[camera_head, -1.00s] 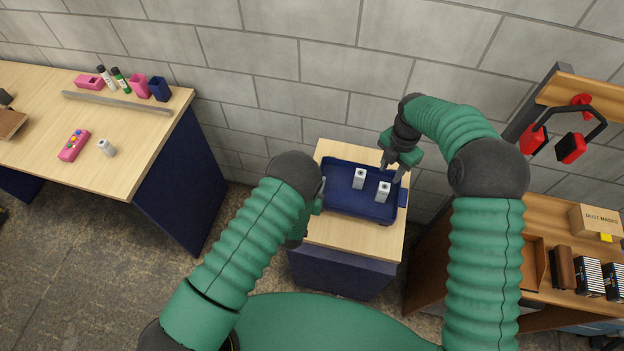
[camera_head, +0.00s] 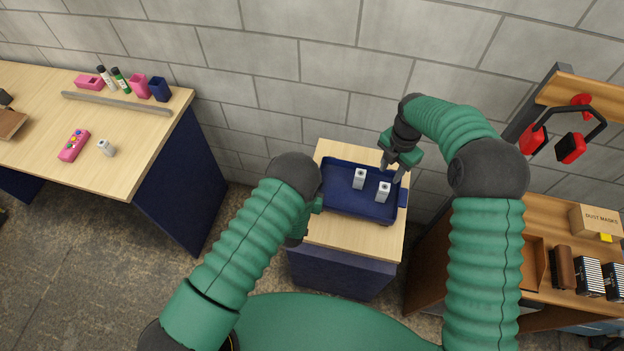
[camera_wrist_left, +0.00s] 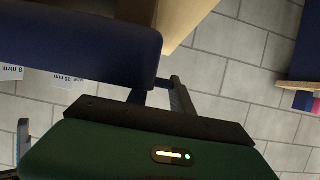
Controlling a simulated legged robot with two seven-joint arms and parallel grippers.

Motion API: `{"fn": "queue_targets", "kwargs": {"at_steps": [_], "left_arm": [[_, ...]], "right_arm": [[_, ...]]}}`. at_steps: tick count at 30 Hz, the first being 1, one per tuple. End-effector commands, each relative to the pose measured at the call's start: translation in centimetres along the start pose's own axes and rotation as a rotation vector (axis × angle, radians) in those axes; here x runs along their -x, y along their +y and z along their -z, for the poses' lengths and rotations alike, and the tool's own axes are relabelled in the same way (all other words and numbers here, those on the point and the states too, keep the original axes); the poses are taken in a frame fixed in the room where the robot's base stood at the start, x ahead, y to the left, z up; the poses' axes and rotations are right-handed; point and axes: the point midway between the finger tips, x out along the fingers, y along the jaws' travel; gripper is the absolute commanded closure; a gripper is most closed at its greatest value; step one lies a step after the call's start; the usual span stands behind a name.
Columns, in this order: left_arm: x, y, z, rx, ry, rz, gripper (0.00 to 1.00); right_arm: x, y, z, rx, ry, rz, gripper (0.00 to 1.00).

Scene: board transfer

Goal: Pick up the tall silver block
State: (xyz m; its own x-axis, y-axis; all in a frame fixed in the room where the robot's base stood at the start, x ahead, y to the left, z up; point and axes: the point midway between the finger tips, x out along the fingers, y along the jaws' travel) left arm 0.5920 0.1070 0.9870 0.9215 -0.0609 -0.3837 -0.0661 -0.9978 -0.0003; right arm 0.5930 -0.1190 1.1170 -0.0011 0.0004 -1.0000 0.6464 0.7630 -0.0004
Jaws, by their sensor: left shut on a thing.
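I cannot tell which is taller. In the left wrist view, parts of two pale blocks marked in mm show behind the tray's dark blue side (camera_wrist_left: 90,45). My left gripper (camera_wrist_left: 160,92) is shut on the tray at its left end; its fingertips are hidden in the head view. My right gripper (camera_head: 392,171) is open and empty above the tray's back right corner, apart from both blocks.
The tray sits on a small wood-topped stand (camera_head: 350,240). A table (camera_head: 120,180) at left holds a small silver piece (camera_head: 106,147), a pink controller (camera_head: 74,145) and bottles. A wooden shelf unit (camera_head: 540,215) stands close at right. A brick wall is behind.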

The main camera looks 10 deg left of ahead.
Motion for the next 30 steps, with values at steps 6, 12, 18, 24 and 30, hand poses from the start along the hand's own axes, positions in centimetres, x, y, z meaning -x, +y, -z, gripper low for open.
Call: {"fn": "queue_targets", "kwargs": {"at_steps": [6, 12, 18, 24, 30], "left_arm": [[0.0, 0.0, 0.0, 0.000, 0.000, 0.000, 1.00], [0.0, 0.0, 0.0, 0.000, 0.000, 0.000, 1.00], [0.0, 0.0, 0.0, 0.000, 0.001, 0.001, 1.00], [0.0, 0.0, 0.0, 0.000, 0.001, 0.001, 1.00], [0.0, 0.0, 0.1, 0.000, 0.001, 0.001, 1.00]], "right_arm": [[0.0, 0.0, 0.0, 0.000, 0.000, 0.000, 0.64], [0.0, 0.0, 0.0, 0.000, 0.000, 0.000, 0.64], [0.0, 0.0, 0.0, -0.001, 0.000, 0.000, 0.45], [-0.4, 0.0, 0.3, -0.196, -0.025, -0.016, 0.45], [-1.4, 0.0, 1.0, -0.768, -0.077, -0.098, 0.45]]}}
